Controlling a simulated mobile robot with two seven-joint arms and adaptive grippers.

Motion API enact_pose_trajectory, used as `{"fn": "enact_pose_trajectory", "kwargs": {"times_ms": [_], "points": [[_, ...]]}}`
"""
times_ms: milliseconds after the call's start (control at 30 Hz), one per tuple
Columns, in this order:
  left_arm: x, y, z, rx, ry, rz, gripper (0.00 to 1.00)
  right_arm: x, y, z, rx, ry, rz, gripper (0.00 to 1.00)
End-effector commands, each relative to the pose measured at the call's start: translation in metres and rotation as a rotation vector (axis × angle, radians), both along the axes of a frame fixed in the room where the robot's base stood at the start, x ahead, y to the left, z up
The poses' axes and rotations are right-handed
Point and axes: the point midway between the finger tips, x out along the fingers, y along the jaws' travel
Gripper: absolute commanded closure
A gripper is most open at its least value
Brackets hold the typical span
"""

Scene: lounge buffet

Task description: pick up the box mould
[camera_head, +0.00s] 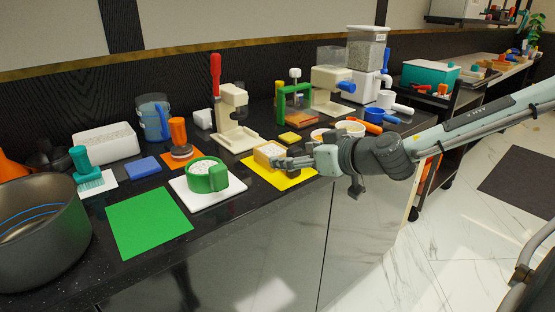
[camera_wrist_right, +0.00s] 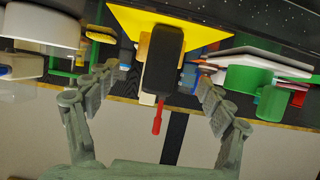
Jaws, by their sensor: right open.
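The box mould looks to be the small tan box with a pale top (camera_head: 267,152). It sits on a yellow mat (camera_head: 294,179) near the counter's front edge in the head view. My right gripper (camera_head: 283,162) reaches in from the right, low over the yellow mat. Its fingertips are close to the box's near right side; whether they touch it I cannot tell. In the right wrist view the fingers (camera_wrist_right: 158,82) stand apart. My left gripper is not in view.
A green round mould (camera_head: 206,176) on a white board lies left of the yellow mat. A cream press with a red lever (camera_head: 234,113) stands behind. White and cream cups (camera_head: 350,127) stand behind my right wrist. A green mat (camera_head: 149,221) lies bare further left, beside a large pot (camera_head: 42,240).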

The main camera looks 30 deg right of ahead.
Motion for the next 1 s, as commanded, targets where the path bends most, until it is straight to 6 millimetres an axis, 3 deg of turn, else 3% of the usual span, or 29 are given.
{"fn": "enact_pose_trajectory", "kwargs": {"times_ms": [200, 367, 600, 800, 1000], "points": [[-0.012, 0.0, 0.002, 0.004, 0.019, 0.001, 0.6, 0.009, 0.0, -0.005, 0.001, 0.0, -0.002, 0.19], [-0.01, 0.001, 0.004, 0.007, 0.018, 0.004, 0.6, 0.015, 0.0, -0.011, -0.002, 0.002, -0.001, 0.19], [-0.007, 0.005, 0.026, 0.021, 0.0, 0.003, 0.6, 0.036, 0.001, -0.025, -0.002, 0.004, 0.001, 0.19], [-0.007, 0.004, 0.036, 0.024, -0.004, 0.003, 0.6, 0.051, 0.001, -0.029, -0.001, 0.0, -0.001, 0.19], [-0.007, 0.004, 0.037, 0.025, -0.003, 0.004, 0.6, 0.055, 0.002, -0.028, 0.002, -0.003, -0.001, 0.19]]}}
